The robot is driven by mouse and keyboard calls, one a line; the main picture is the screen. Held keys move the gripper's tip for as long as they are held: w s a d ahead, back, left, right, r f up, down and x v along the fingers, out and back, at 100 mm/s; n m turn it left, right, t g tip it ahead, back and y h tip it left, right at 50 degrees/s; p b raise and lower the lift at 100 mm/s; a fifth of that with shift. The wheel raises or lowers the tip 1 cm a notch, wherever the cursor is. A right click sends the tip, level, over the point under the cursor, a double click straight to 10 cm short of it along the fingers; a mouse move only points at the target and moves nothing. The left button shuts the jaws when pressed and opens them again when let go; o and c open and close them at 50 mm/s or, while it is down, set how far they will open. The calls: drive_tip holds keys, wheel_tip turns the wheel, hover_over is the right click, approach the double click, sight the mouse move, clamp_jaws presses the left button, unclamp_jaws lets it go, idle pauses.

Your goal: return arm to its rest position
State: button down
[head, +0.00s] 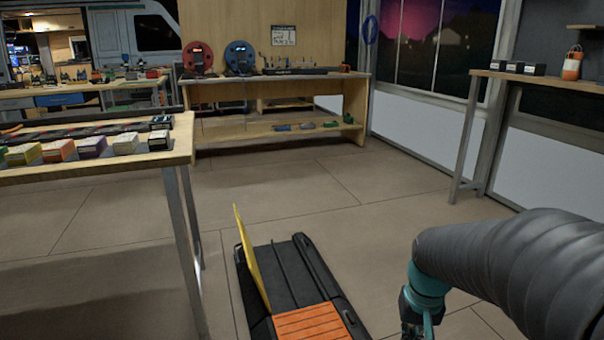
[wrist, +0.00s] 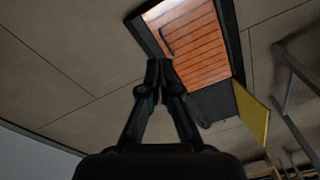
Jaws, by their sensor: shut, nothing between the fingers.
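My arm comes in at the right of the head view, wrapped in a grey ribbed sleeve with a teal wrist section. My gripper (head: 421,322) hangs at its end, cut off by the bottom edge of the picture. In the wrist view my gripper (wrist: 158,68) has its black fingertips together, with nothing between them. The fingertips appear in front of the floor, beside the orange slatted panel (wrist: 190,40).
My dark base carries the orange panel and an upright yellow plate. A table (head: 90,172) with several small boxes stands left. A workbench (head: 270,135) with red and blue reels stands behind. A shelf table (head: 540,82) stands right. The middle floor (head: 330,195) is clear.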

drive_tip(key=s+a+r+n+t+p, duration=0.1)
drive_tip(key=s+a+r+t+p, duration=0.3)
drive_tip(key=s+r, duration=0.7)
wheel_tip(320, 180, up, 3)
drive_tip(key=shift+s+a+r+n+t, duration=0.1)
drive_tip(key=shift+s+a+n+t, duration=0.3)
drive_tip(key=shift+a+t, duration=0.15)
